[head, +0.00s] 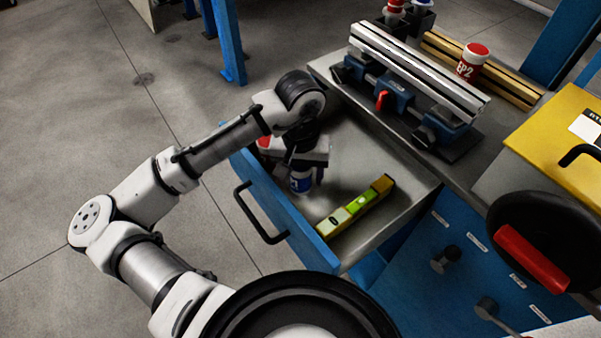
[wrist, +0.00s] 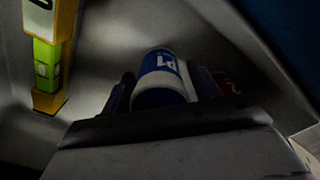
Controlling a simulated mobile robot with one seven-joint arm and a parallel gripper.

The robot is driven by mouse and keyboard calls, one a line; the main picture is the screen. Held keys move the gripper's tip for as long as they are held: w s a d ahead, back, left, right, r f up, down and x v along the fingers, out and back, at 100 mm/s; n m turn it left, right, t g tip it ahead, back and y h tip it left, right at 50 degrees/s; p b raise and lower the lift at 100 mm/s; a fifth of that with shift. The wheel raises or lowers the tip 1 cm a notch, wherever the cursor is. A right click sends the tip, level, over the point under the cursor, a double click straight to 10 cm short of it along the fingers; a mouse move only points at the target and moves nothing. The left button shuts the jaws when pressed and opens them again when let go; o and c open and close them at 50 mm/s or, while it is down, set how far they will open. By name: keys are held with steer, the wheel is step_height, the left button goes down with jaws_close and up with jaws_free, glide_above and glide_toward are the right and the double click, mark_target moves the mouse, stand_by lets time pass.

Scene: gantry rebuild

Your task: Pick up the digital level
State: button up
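The digital level (head: 356,207) is a yellow bar with a bright green middle, lying in the open drawer near its front right. Part of it shows at the left edge of the wrist view (wrist: 47,62). My gripper (head: 303,176) is low in the drawer, left of and behind the level, apart from it. In the wrist view a blue and white can (wrist: 161,78) marked P1 sits between its two fingers; it also shows below the gripper in the head view (head: 299,183). Whether the fingers press on the can is unclear.
A red and white object (head: 264,143) is in the drawer's back left, partly hidden. The blue drawer front (head: 290,215) has a black handle (head: 256,222). A vise with metal bars (head: 415,75) and a red EP2 can (head: 472,62) stand on the bench above.

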steer(key=c, duration=0.9)
steer(key=shift+o, duration=0.2)
steer(key=shift+r, duration=0.1)
step_height(320, 180, up, 20)
steer(key=p, duration=0.1)
